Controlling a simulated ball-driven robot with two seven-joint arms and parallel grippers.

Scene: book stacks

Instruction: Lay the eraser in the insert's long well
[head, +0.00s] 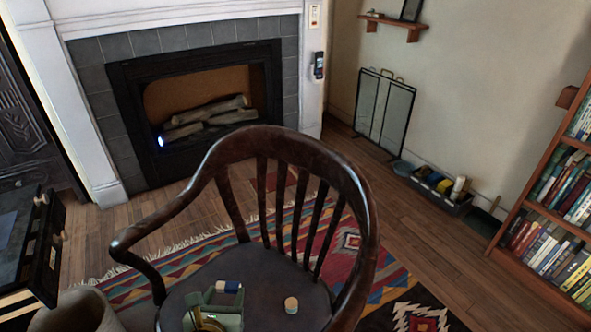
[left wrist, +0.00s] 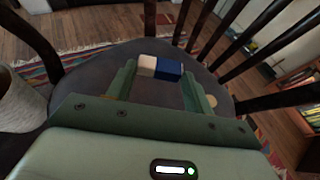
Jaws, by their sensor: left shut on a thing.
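The eraser, a small block with a blue part and a white part (head: 232,287), is at the dark chair seat (head: 262,285) in the head view. My green left gripper (head: 224,291) is shut on it. In the left wrist view the eraser (left wrist: 172,70) lies crosswise between the fingertips of my left gripper (left wrist: 159,69). I cannot tell whether it touches the seat or is held just above it. I cannot make out the insert or its long well for sure. My right gripper is not in view.
A small round tan and white object (head: 291,305) stands on the seat, right of the gripper. The chair's curved back rail (head: 272,138) and spindles rise behind the seat. A dark tray (head: 443,198) with several things is on the floor by the wall. A bookcase (head: 548,220) stands at right.

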